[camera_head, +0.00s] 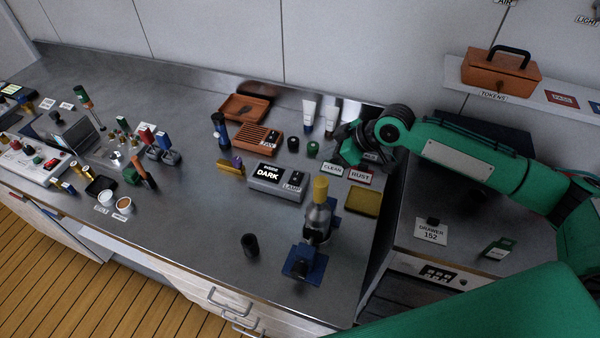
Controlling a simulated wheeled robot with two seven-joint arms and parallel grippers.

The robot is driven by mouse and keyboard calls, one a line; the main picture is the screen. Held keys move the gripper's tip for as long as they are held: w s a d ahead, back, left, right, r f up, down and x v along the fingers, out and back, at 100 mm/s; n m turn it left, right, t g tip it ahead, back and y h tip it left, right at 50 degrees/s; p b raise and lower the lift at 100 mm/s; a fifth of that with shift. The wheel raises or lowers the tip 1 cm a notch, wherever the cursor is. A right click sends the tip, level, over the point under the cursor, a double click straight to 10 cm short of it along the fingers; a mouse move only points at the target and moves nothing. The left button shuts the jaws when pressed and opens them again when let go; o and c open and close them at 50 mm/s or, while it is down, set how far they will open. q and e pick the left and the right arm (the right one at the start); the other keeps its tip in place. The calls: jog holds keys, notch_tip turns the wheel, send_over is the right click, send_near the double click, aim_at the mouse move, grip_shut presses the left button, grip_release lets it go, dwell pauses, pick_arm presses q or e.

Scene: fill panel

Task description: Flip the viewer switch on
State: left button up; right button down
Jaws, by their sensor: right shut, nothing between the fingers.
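A grey box (262,187) stands mid-bench with a black display reading DARK. A dark switch (295,177) sits on its right part, above a LAMP label (291,188); which way the switch is set is too small to tell. I cannot read the word "viewer" on anything here. My right gripper (347,154) is at the end of the green arm coming from the right. It is shut and empty, behind and to the right of the box, near the CLEAN and RUST cards, apart from the switch. My left gripper is not in view.
A microscope-like device (317,215) with a yellow top stands right of the box. CLEAN (332,171) and RUST (360,175) cards, tubes (309,113) and an orange rack (257,139) lie behind. A black cylinder (250,245) stands in front. Bench left of it is clear.

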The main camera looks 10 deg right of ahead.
jog(key=p, duration=0.4)
send_over(291, 178)
jog(key=s+d, duration=0.2)
jog(key=d, duration=0.1)
notch_tip(291, 178, down, 6)
jog(key=shift+w+a, duration=0.1)
jog(key=shift+a, duration=0.05)
notch_tip(291, 178, down, 4)
jog(key=shift+w+a+r+p, duration=0.15)
jog(key=shift+r+p, duration=0.1)
jog(key=shift+p, duration=0.4)
jog(key=shift+f, duration=0.6)
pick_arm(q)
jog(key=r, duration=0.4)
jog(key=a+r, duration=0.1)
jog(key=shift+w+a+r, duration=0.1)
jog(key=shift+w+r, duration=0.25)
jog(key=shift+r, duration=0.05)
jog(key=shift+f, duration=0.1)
pick_arm(e)
jog(key=shift+f, duration=0.1)
